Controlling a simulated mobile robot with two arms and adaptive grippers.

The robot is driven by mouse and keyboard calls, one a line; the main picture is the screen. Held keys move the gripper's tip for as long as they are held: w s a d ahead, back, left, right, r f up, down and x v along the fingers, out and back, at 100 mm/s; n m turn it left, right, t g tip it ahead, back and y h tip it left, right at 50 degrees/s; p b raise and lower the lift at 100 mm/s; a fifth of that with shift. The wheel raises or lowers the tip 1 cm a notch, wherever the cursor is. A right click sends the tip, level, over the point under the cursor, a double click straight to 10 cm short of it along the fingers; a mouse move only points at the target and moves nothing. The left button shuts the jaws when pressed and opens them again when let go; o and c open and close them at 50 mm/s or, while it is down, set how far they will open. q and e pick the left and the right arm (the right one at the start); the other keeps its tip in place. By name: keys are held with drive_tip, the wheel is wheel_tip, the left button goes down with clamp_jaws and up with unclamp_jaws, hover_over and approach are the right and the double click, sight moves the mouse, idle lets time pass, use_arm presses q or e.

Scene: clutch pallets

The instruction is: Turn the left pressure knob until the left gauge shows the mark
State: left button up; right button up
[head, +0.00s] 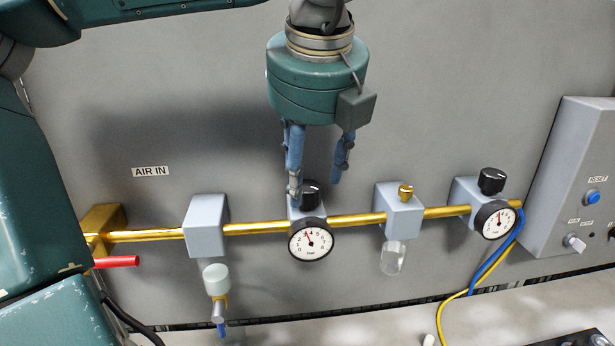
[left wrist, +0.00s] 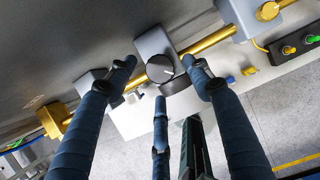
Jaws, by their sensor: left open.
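The left pressure knob (head: 312,196), black with a white line on top, sits on a grey regulator block on the brass pipe. Below it the left gauge (head: 311,241) has a white dial, its needle pointing up and slightly left; I cannot make out a separate mark. My left gripper (head: 317,190) points down at the knob with its blue fingers spread. One finger overlaps the knob's left side in the head view. In the left wrist view the knob (left wrist: 160,68) lies between the spread fingertips (left wrist: 163,80). I cannot see contact. My right gripper is not in view.
The brass pipe (head: 265,226) runs along the grey wall. On it are a filter block (head: 207,226), a lubricator block (head: 398,212) and a right gauge (head: 496,221) with a right knob (head: 492,181). A red handle (head: 116,262) is at left, a control box (head: 575,180) at right.

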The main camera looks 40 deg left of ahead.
use_arm(q)
drive_tip(key=shift+x, duration=1.4)
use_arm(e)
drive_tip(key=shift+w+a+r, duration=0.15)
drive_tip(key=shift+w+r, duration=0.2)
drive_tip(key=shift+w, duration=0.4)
use_arm(q)
drive_tip(key=shift+c, duration=0.7)
drive_tip(key=c, duration=0.9)
drive_tip(key=shift+r, duration=0.1)
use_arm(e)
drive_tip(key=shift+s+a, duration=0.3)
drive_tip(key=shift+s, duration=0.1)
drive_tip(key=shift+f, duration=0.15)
